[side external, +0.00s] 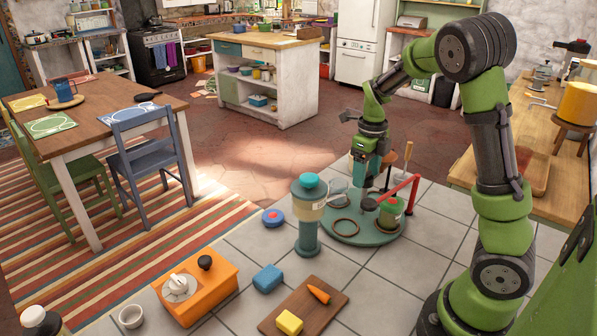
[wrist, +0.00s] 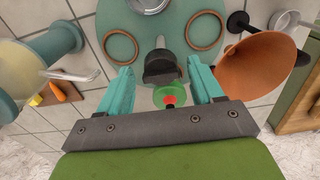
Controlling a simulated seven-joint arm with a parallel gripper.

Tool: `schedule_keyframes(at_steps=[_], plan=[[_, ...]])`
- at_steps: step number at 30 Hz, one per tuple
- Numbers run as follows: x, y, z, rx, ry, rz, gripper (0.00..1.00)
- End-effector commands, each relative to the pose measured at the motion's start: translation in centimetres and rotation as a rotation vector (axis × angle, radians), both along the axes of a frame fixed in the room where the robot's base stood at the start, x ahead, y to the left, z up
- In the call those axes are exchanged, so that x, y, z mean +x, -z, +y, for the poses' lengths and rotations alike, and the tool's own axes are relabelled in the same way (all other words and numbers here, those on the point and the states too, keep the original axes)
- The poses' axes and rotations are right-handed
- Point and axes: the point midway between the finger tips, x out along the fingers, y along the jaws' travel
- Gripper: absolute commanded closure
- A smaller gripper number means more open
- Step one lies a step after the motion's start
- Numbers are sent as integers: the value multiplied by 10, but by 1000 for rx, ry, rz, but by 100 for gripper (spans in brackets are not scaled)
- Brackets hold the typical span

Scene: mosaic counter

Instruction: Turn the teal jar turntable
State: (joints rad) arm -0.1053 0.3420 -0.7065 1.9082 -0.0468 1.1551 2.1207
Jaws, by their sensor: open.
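The teal turntable (side external: 368,240) is a round disc low on the tiled counter; it also fills the upper middle of the wrist view (wrist: 168,24). It carries brown rings (wrist: 122,47), a dark knob-like piece (wrist: 160,66) and a green container with a red top (wrist: 170,97). In the side view the green container (side external: 390,206) stands at the disc's right, beside a red bar. My gripper (side external: 363,183) is above the disc's far side, pointing down. In the wrist view its teal fingers (wrist: 161,72) are apart, with the dark piece showing between them. Contact cannot be told.
A tall teal-and-cream jar (side external: 308,212) stands close left of the disc. An orange cone (wrist: 262,66) is near the right finger in the wrist view. An orange box (side external: 205,287), a blue block (side external: 267,278) and a cutting board (side external: 292,306) lie in front.

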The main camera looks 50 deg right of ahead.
Motion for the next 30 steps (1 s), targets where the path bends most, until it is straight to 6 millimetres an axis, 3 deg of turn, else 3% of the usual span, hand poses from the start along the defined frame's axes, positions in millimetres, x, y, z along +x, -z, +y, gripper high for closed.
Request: schedule_keyframes(at_steps=[8, 30], plan=[[-1, 0, -2, -3, -126, 2, 32], [-1, 1, -1, -5, -1216, 0, 32]])
